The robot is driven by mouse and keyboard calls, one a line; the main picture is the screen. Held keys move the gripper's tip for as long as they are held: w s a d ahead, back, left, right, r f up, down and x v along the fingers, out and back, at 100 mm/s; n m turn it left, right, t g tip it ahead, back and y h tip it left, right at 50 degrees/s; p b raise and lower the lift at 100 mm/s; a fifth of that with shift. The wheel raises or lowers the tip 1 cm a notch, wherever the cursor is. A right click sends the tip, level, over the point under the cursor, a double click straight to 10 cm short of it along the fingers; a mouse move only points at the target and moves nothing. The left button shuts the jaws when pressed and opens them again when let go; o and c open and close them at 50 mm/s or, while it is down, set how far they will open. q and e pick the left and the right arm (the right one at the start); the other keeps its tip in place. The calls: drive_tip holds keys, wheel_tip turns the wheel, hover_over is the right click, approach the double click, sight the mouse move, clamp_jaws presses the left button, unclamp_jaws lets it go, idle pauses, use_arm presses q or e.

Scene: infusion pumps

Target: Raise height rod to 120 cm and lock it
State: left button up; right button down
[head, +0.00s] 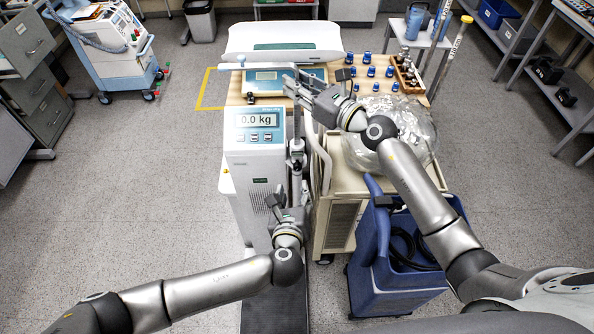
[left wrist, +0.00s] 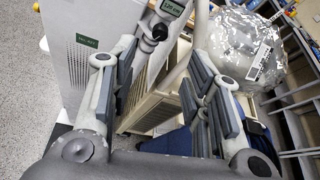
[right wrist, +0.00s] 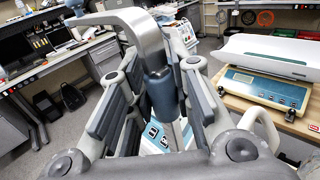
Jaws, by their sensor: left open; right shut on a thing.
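The height rod stands upright beside the white scale column (head: 262,160), with a grey headpiece arm (right wrist: 115,17) bent out over its top. My right gripper (right wrist: 163,75) is shut on the rod's blue-grey upper sleeve (right wrist: 166,97); in the head view this gripper (head: 300,88) hides most of that part. My left gripper (head: 287,200) is open, low beside the column. In the left wrist view, a small height display (left wrist: 172,8) and a black lock knob (left wrist: 160,32) sit on the rod, beyond and between the open fingers. The display's number is too blurred to read surely.
The scale's screen (head: 258,120) reads 0.0 kg. A cart with a clear bag (head: 410,125) and a blue bin (head: 385,250) stand close on the right. Floor on the left is clear.

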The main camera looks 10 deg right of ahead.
sight(297, 168)
use_arm(q)
drive_tip(key=shift+x, duration=5.9)
clamp_jaws()
